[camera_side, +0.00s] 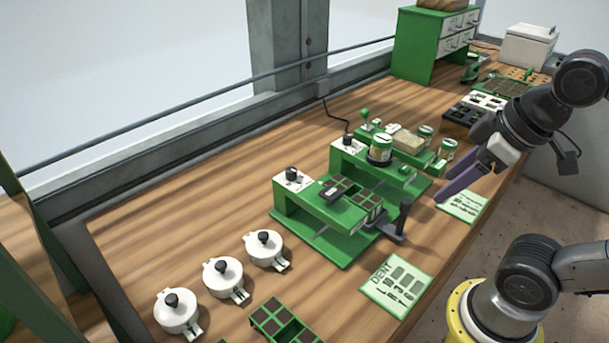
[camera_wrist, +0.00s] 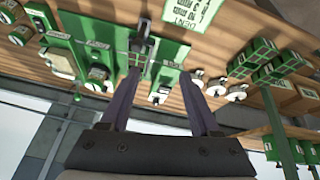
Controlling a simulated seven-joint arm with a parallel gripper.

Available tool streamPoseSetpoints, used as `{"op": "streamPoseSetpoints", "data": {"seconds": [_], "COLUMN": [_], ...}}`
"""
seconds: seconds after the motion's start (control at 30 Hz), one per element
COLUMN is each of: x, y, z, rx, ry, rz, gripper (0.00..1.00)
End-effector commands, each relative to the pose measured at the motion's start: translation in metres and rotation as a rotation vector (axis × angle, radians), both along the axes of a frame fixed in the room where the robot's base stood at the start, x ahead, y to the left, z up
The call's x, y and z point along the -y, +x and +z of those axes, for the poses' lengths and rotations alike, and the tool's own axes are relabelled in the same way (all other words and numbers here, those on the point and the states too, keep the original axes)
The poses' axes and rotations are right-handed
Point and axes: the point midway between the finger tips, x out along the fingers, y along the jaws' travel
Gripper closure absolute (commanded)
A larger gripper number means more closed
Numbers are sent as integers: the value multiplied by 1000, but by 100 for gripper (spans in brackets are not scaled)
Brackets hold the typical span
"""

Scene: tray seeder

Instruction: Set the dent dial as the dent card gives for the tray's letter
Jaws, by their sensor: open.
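The dent card (camera_side: 397,285), pale green with the heading DENT and rows too small to read, lies near the table's front edge; it also shows in the wrist view (camera_wrist: 188,12). A black knob (camera_side: 292,174) on a white plate tops the nearer green station; a similar knob (camera_side: 347,141) tops the farther one. I cannot read which is the dent dial, or either setting. The tray (camera_side: 362,206), green with dark cells, sits in the nearer station; its letter is not legible. My gripper (camera_side: 443,191) is open and empty, above and right of the stations, apart from both knobs.
Three white lidded pots (camera_side: 223,277) stand at the left. Another green tray (camera_side: 285,322) lies at the front. A second card (camera_side: 462,205) lies below my gripper. A black upright handle (camera_side: 404,214) rises beside the nearer station. Bare wood lies behind the pots.

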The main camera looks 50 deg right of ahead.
Motion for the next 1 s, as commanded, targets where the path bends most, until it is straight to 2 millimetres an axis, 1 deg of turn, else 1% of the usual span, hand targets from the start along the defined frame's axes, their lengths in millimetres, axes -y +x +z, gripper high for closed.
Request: {"op": "streamPoseSetpoints", "data": {"seconds": [0.03,0.17,0.27,0.3,0.37,0.4,0.47,0.53,0.63,0.77,0.8,0.9,1.0], "x": [0,-1,-3,-4,-6,-7,-10,-13,-18,-26,-29,-36,-42], "y": [8,31,56,69,88,101,121,145,180,226,240,272,298], "z": [16,52,78,88,100,107,115,122,124,117,112,95,74], "rx": [0,-32,-67,-82,-109,-125,-151,-179,-220,-274,-292,-330,-363], "ry": [-22,-79,-119,-133,-153,-164,-180,-194,-208,-217,-217,-213,-206], "rz": [44,172,272,312,373,411,467,528,605,689,710,746,759], "gripper": [37,37,37,37,37,37,37,37,37,37,37,37,37]}}
